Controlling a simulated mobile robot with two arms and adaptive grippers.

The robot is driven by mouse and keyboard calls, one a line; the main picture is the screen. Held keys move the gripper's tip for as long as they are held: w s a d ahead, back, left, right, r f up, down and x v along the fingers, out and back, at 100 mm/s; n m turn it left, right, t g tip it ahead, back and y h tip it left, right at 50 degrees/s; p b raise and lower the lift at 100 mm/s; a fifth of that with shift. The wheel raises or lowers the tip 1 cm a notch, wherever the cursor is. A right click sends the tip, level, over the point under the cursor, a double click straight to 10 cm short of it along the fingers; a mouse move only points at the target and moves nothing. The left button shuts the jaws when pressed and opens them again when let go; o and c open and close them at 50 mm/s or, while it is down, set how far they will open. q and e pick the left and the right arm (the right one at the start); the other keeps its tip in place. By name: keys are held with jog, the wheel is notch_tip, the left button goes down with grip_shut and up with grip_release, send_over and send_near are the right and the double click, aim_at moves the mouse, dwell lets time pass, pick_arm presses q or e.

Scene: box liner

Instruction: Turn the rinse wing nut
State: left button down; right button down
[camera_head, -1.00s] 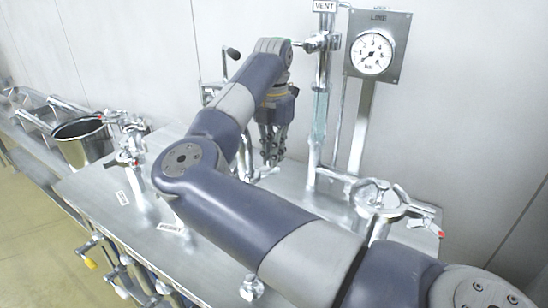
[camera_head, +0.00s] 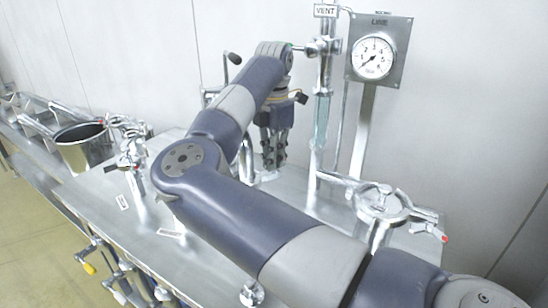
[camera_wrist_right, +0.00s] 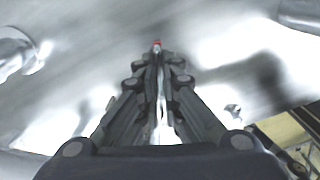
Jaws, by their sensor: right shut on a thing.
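My right gripper (camera_head: 270,170) reaches down over the middle of the steel bench, fingers pointing down. In the right wrist view its fingers (camera_wrist_right: 157,62) are closed together on a thin silver piece with a red end (camera_wrist_right: 156,43), which I take for the rinse wing nut. Most of that piece is hidden between the fingers, so its angle is hard to tell. In the head view the gripper and arm cover it. My left gripper is not in view.
A round gauge (camera_head: 372,57) on a LINE plate and a VENT pipe (camera_head: 322,110) stand just right of the gripper. A lidded fitting (camera_head: 382,203) with a red-tipped lever is at the right. A steel bucket (camera_head: 84,148) and more fittings (camera_head: 133,160) are at the left.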

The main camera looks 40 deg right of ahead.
jog(key=shift+r, duration=0.15)
jog(key=c, duration=1.8)
grip_release()
notch_tip(320, 180, up, 7)
jog(key=shift+r, duration=0.2)
